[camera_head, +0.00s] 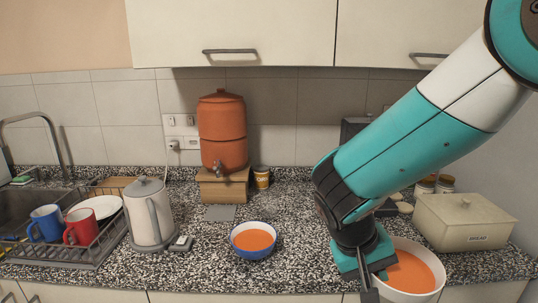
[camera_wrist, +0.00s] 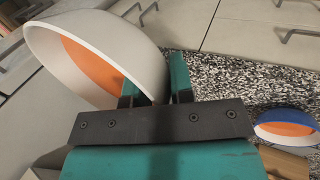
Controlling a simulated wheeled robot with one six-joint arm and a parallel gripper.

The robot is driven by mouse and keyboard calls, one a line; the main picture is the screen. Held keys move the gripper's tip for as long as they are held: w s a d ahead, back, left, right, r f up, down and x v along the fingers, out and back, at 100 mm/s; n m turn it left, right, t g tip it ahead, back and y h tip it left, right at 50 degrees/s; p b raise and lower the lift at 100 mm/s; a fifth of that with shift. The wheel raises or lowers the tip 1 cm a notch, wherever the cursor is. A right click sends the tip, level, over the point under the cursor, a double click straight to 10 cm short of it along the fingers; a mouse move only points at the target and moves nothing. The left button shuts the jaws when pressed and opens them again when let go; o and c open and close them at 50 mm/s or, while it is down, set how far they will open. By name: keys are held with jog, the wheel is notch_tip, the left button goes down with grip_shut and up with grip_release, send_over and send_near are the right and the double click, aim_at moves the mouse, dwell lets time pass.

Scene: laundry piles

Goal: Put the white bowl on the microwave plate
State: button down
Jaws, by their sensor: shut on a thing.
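The white bowl (camera_head: 438,272), with orange contents, is at the lower right in the head view, at the counter's front edge. My gripper (camera_head: 374,280) is shut on the left side of its rim. In the wrist view the white bowl (camera_wrist: 125,45) fills the upper left, its wall between the fingers of my gripper (camera_wrist: 155,84). The bowl looks held above counter height, but its exact clearance is unclear. No microwave or microwave plate is recognisable in these views.
A blue bowl (camera_head: 253,254) with orange contents stands mid-counter, also in the wrist view (camera_wrist: 268,138). A kettle (camera_head: 150,212) and dish rack (camera_head: 90,258) are left. An orange dispenser (camera_head: 222,135) stands behind. A bread box (camera_head: 465,222) is close behind the white bowl.

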jog(key=w+d+x, duration=0.1)
jog(key=x, duration=2)
jog(key=shift+d+r, duration=0.2)
jog(key=shift+d, duration=0.15)
